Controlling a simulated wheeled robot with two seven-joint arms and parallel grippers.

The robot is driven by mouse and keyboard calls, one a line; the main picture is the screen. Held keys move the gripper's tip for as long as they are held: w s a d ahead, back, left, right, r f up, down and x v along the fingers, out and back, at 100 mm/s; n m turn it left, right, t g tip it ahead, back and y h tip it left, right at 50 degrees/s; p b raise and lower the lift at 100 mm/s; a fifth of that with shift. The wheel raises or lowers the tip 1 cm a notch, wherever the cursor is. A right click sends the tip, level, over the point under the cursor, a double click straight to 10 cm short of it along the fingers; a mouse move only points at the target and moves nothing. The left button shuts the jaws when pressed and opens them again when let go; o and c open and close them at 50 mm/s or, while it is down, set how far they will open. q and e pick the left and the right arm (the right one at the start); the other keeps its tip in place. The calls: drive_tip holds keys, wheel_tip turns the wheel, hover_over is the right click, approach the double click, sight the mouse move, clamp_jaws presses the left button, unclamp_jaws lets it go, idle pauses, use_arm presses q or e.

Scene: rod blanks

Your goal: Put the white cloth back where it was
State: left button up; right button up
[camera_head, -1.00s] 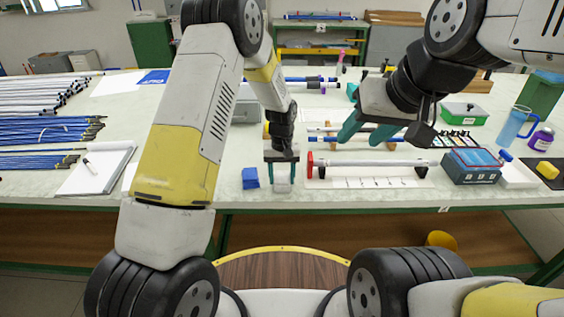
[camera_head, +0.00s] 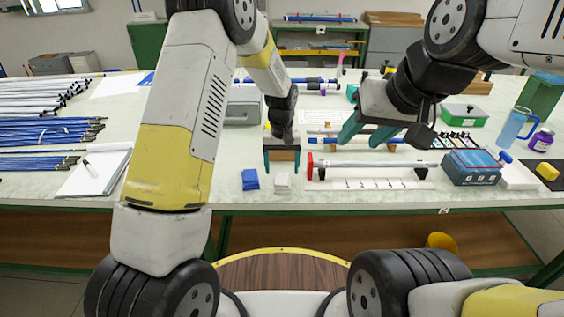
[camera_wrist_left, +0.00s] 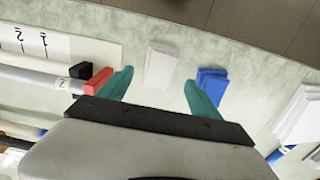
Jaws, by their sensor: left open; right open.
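The white cloth (camera_head: 283,181) is a small folded block lying on the table near its front edge. It also shows in the left wrist view (camera_wrist_left: 161,65), ahead of and between the fingertips. My left gripper (camera_head: 282,170) is open and empty, just behind and above the cloth. Its two teal fingers show in the left wrist view (camera_wrist_left: 158,85), apart from the cloth. A blue cloth (camera_head: 250,179) lies just left of the white one. My right gripper (camera_head: 367,138) is open and empty, above the rods at the right.
A fixture with a red end (camera_head: 309,166) holds a pale rod right of the cloth, beside a numbered white strip (camera_head: 375,184). A blue-grey box (camera_head: 470,167) stands further right. A notepad (camera_head: 95,170) and rod bundles lie left. Table is bare between notepad and blue cloth.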

use_arm(q)
wheel_tip(320, 180, up, 7)
wheel_tip(320, 180, up, 6)
hover_over(282, 179)
drive_tip(key=s+a, duration=0.2)
drive_tip(key=a, duration=0.1)
drive_tip(key=s+a+r+t+h, duration=0.2)
drive_tip(key=s+a+r, duration=0.4)
drive_tip(key=r, duration=0.4)
drive_tip(key=s+a+r+t, duration=0.2)
drive_tip(key=s, duration=0.7)
drive_tip(key=s+a+r+t, duration=0.2)
drive_tip(key=s+a+r, duration=0.1)
drive_tip(key=s, duration=0.6)
drive_tip(key=shift+s+r+m, duration=0.2)
drive_tip(key=shift+m, duration=0.1)
drive_tip(key=shift+a, duration=0.1)
drive_tip(key=shift+c, duration=0.4)
